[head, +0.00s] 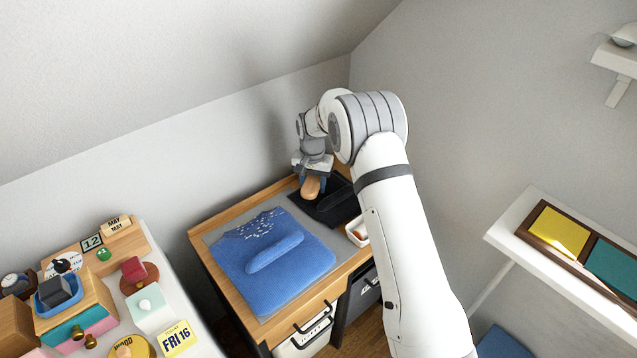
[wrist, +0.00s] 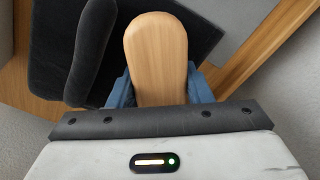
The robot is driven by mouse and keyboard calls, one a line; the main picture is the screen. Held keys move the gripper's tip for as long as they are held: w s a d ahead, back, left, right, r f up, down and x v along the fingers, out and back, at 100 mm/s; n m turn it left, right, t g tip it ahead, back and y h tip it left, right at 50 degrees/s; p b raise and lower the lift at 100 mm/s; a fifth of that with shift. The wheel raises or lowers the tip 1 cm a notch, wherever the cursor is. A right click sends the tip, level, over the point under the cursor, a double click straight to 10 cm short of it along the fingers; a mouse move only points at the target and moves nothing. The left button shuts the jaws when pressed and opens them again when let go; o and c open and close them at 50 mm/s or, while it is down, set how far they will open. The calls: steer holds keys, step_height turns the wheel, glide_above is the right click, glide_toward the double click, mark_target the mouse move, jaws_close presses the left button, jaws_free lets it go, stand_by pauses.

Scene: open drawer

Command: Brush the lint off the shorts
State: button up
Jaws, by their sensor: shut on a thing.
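The blue shorts (head: 290,275) lie flat on a grey mat (head: 222,240) on the wooden desk. Small white lint specks (head: 258,226) are scattered over their far end. A long, rounded blue piece (head: 275,251) lies across their middle; I cannot tell whether it is part of the cloth. My gripper (head: 313,181) is over the black mat at the desk's far right, apart from the shorts. It is shut on a wooden brush (head: 311,188), whose pale rounded body shows between the blue fingers in the wrist view (wrist: 156,60). The brush's underside is hidden.
A long dark pad (head: 337,201) lies on the black mat (head: 303,207); it also shows in the wrist view (wrist: 92,50). A small white tray (head: 356,235) is at the desk's right edge, partly behind my arm. A cluttered white table stands left. Walls close in behind the desk.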

steer(key=shift+s+a, duration=0.3)
steer(key=shift+a, duration=0.05)
steer(key=shift+s+a+r, duration=0.15)
steer(key=shift+s+r, duration=0.05)
step_height(320, 180, up, 3)
steer(key=shift+w+f+p, duration=0.1)
steer(key=shift+f+p, duration=0.1)
steer(key=shift+p, duration=0.45)
steer(key=shift+r+p, duration=1.4)
steer(key=shift+r, duration=1.3)
steer(key=shift+f, duration=0.1)
